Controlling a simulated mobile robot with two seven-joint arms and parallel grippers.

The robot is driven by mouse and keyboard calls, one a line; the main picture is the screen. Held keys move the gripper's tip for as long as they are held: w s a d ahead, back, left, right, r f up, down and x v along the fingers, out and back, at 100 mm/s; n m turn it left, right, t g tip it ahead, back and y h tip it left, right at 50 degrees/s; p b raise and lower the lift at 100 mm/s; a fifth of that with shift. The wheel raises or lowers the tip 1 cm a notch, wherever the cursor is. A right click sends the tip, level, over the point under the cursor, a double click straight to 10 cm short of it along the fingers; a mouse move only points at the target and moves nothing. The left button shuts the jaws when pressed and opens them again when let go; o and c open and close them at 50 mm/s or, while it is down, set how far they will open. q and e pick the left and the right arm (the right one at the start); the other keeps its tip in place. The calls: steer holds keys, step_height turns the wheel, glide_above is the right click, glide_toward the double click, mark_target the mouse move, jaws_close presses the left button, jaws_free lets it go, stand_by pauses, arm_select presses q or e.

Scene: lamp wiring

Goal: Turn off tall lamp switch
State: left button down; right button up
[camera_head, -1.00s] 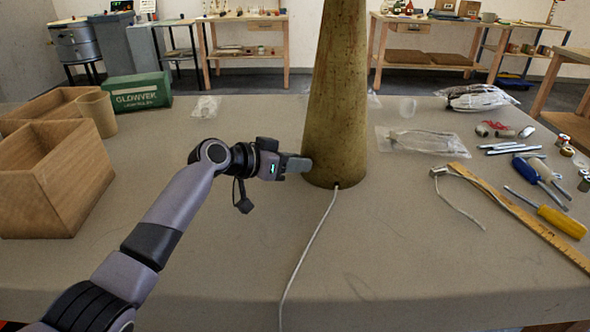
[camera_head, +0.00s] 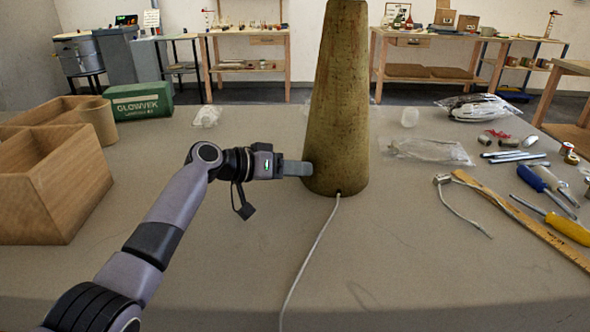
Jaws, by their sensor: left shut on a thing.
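The tall lamp (camera_head: 340,100) is a mottled olive-brown tapered column standing upright on the table, its top just inside the upper edge of the picture. A pale cord (camera_head: 312,245) leaves its base and runs toward me to the front edge. My left gripper (camera_head: 300,168) is at the lamp's lower left side, its fingertips at or against the surface. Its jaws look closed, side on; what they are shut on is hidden. No switch can be made out on the lamp. My right gripper is not in view.
A wooden divided box (camera_head: 50,180) and a green carton (camera_head: 138,101) stand at the left. At the right lie a wooden ruler (camera_head: 520,215), screwdrivers (camera_head: 566,227), a short cable (camera_head: 462,205) and plastic bags (camera_head: 430,150). The table front is mostly clear.

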arm_select(q)
steer(key=c, duration=0.9)
jaws_free()
steer(key=shift+o, duration=0.2)
steer(key=shift+a, duration=0.1)
steer(key=shift+v, duration=3.5)
steer(key=shift+s, duration=0.15)
